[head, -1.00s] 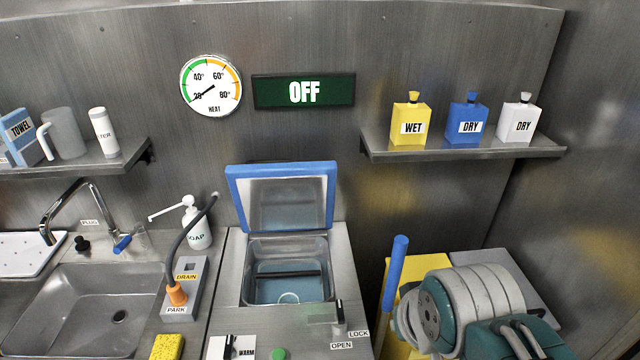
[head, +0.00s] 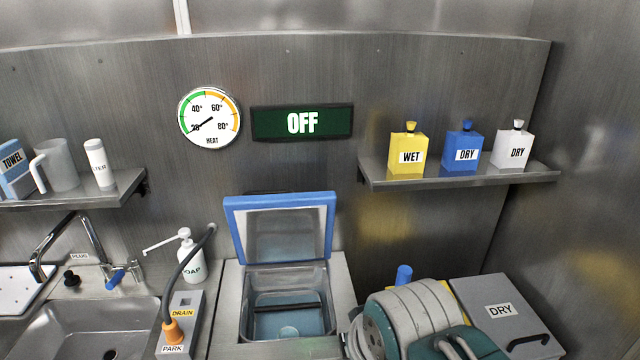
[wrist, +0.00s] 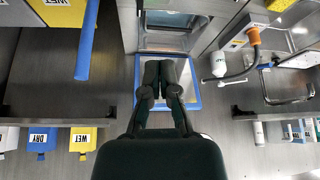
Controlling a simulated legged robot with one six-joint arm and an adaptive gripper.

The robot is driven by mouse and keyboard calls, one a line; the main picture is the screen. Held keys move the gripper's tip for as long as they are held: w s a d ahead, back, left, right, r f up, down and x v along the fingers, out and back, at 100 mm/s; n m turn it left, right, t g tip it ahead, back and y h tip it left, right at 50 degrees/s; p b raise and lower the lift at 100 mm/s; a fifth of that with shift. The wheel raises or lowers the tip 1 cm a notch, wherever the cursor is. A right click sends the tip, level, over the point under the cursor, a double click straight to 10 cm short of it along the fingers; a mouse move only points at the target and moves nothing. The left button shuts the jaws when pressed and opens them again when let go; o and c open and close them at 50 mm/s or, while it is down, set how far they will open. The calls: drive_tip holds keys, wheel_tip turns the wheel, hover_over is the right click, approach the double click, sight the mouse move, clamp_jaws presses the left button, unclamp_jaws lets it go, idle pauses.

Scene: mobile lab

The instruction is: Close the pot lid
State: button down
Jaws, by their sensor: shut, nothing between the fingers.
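The pot lid (head: 280,200), a blue-framed square panel with a grey inner face, stands open and upright at the back of the pot. The pot (head: 287,276) is a square metal basin set in the counter; its front edge is cut off in the head view. In the wrist view, which is upside down, the lid (wrist: 196,97) shows behind my gripper (wrist: 161,64), and the pot (wrist: 165,42) lies above it in the picture. My gripper is shut and empty, and covers the middle of the lid. I cannot tell whether it touches the lid. The head view does not show the fingers.
A sink (head: 90,325) and soap bottle (head: 190,258) are left of the pot. A right shelf (head: 460,178) holds yellow, blue and white bottles. A grey box (head: 500,310) marked DRY lies at lower right. The sign (head: 302,122) reads OFF.

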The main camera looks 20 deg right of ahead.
drive_tip(key=w+d+r, duration=0.2)
drive_tip(key=w+r, duration=0.2)
drive_tip(key=w, duration=0.4)
drive_tip(key=w+d+r+m, duration=0.1)
drive_tip(key=w+r, duration=0.3)
drive_tip(key=w, duration=0.4)
drive_tip(key=w+d+r, duration=0.2)
drive_tip(key=w+r, duration=0.2)
drive_tip(key=w, duration=0.3)
drive_tip(key=w+d+f+m+h, duration=0.15)
drive_tip(key=w+d, duration=0.25)
drive_tip(key=w, duration=0.6)
drive_tip(key=w+d+f, duration=0.2)
drive_tip(key=w+d, duration=0.1)
drive_tip(key=w, duration=0.7)
drive_tip(key=shift+t, duration=0.4)
drive_tip(key=x, duration=0.9)
drive_tip(key=shift+w+f, duration=0.15)
drive_tip(key=shift+f, duration=0.05)
drive_tip(key=shift+s+a+f, duration=0.1)
drive_tip(key=shift+s+a, duration=0.05)
drive_tip(key=shift+s, duration=0.5)
drive_tip(key=shift+s+a+f, duration=0.1)
drive_tip(key=shift+s+f, duration=0.05)
drive_tip(key=shift+s, duration=0.5)
drive_tip(key=shift+s+a+f, duration=0.1)
drive_tip(key=shift+s+a, duration=0.05)
drive_tip(key=shift+s, duration=0.5)
drive_tip(key=shift+d, duration=0.1)
